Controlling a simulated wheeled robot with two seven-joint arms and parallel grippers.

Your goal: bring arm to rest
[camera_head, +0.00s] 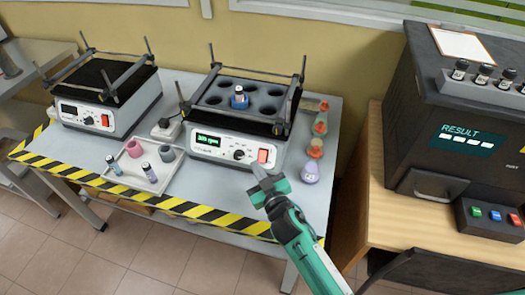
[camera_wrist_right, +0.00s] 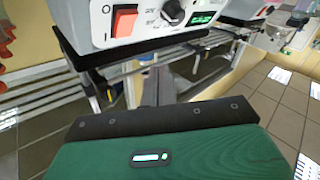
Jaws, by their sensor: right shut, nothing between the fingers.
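My right gripper (camera_head: 264,176) is shut and empty, just in front of the shaker with the lit green display (camera_head: 209,139). Its tips are close below that shaker's red switch (camera_head: 263,156); I cannot tell whether they touch the front panel. In the right wrist view the red switch (camera_wrist_right: 124,20) and knob (camera_wrist_right: 172,11) show at the top, above the gripper. A vial with a blue base (camera_head: 239,98) stands in one of the shaker's round holders. My left gripper is not in view.
A second shaker (camera_head: 103,115) stands at left. A white tray (camera_head: 148,166) holds vials and cups. Flasks (camera_head: 311,172) line the table's right side. Striped tape (camera_head: 185,207) marks the front edge.

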